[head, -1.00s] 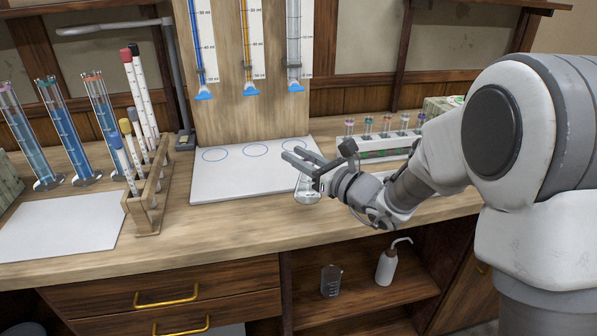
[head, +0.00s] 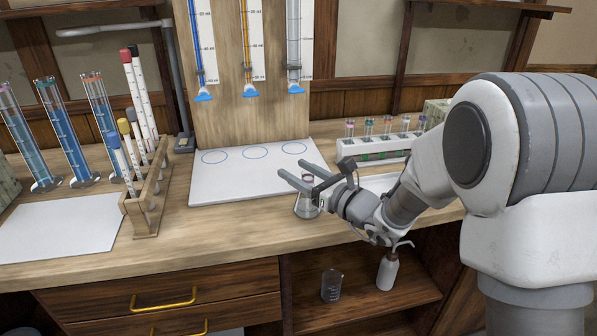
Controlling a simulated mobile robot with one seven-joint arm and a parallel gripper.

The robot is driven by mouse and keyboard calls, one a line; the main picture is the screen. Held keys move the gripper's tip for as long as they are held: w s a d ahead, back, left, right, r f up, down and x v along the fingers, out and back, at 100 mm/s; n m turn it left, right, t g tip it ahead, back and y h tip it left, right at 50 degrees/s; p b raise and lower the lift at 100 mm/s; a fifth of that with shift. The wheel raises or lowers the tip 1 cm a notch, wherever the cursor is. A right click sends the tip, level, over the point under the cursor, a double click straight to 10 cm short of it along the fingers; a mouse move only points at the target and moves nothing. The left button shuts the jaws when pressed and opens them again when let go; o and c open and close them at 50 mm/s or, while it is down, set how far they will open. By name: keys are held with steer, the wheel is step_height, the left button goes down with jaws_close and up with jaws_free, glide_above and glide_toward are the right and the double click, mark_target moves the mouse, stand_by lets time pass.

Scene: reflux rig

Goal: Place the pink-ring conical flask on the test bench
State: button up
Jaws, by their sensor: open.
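The clear conical flask (head: 307,209) is at the front right corner of the white board with blue circles (head: 225,185), in front of the three burettes. It looks upright. A small pinkish band shows at its neck (head: 308,178), partly hidden by my gripper. My gripper (head: 292,178) is open, with its two fingers reaching left, on either side of the flask's neck. Whether the fingers touch the glass, and whether the base rests on the board's edge or on the wooden bench (head: 240,232), I cannot tell.
A test tube rack (head: 148,205) and blue-filled cylinders (head: 68,135) stand left. A white rack of small vials (head: 375,148) stands behind my arm. A beaker (head: 332,285) and wash bottle (head: 387,270) sit on the shelf below. The circles are empty.

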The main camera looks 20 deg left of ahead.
steer(key=shift+r, duration=0.2)
steer(key=p+v, duration=0.2)
steer(key=v, duration=1)
steer(key=shift+s+f, duration=0.1)
steer(key=s+d+r+n+g+h, duration=0.15)
steer(key=s+n+g, duration=0.25)
steer(key=s+n, duration=0.4)
steer(key=s+d+r+n+g+h, duration=0.1)
steer(key=s+d+n+g+h, duration=0.2)
steer(key=s+n, duration=0.5)
steer(key=s+d+r+n+t+h, duration=0.1)
steer(key=s+d+n+t+h, duration=0.1)
steer(key=d+h, duration=0.3)
steer(key=s+d+r+n+t+h, duration=0.1)
steer(key=d+n+h, duration=0.4)
steer(key=d, duration=0.9)
steer(key=shift+s+n+t+h, duration=0.3)
steer(key=shift+s+t+h, duration=0.35)
steer(key=shift+s, duration=0.35)
steer(key=shift+r, duration=0.1)
